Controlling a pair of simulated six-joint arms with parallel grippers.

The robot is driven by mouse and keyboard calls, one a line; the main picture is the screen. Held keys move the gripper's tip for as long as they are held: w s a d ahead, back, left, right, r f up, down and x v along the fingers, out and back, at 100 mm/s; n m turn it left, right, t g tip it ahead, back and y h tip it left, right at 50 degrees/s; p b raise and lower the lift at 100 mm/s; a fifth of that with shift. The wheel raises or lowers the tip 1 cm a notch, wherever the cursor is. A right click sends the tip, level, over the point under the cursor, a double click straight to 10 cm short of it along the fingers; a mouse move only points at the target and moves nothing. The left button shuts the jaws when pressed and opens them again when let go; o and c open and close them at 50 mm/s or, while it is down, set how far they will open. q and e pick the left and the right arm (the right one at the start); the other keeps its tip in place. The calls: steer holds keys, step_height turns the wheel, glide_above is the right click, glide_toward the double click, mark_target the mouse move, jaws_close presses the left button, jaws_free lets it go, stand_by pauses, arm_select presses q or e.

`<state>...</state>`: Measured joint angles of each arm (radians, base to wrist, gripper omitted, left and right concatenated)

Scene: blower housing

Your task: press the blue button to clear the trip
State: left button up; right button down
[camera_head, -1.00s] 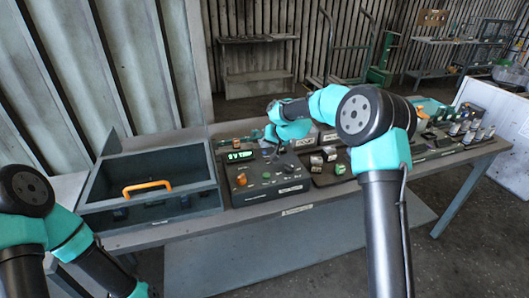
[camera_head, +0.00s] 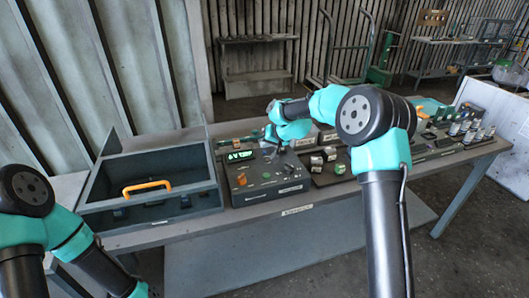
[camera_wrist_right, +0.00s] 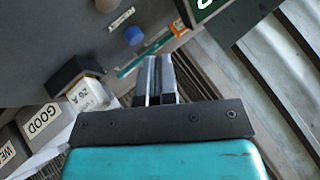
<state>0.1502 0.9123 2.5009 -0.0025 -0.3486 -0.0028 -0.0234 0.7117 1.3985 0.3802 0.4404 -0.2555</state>
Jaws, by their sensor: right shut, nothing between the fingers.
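The blue button (camera_wrist_right: 134,35) is a small round cap on the dark control panel (camera_head: 240,193), just beyond and left of my right fingertips in the right wrist view. My right gripper (camera_wrist_right: 157,62) is shut and empty, its fingers pointing toward the panel. A gap shows between the fingertips and the button in that picture; whether they touch the panel surface I cannot tell. In the head view my right gripper (camera_head: 270,150) is over the panel's back part, and I cannot make out the button there. My left gripper is outside the view.
A lit green display (camera_head: 240,155) is at the panel's back left. An open grey bin with an orange handle (camera_head: 147,187) stands left of the panel. Small labelled blocks (camera_wrist_right: 40,122) sit close by. More blocks and bottles (camera_head: 470,132) line the bench to the right.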

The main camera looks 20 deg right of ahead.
mark_target(266, 151)
steer(key=shift+f, duration=0.2)
steer(key=shift+f, duration=0.25)
steer(key=shift+f, duration=0.6)
stand_by(1.3)
steer(key=shift+r, duration=0.1)
steer(key=shift+r, duration=0.85)
steer(key=shift+r, duration=0.1)
steer(key=shift+r, duration=2.4)
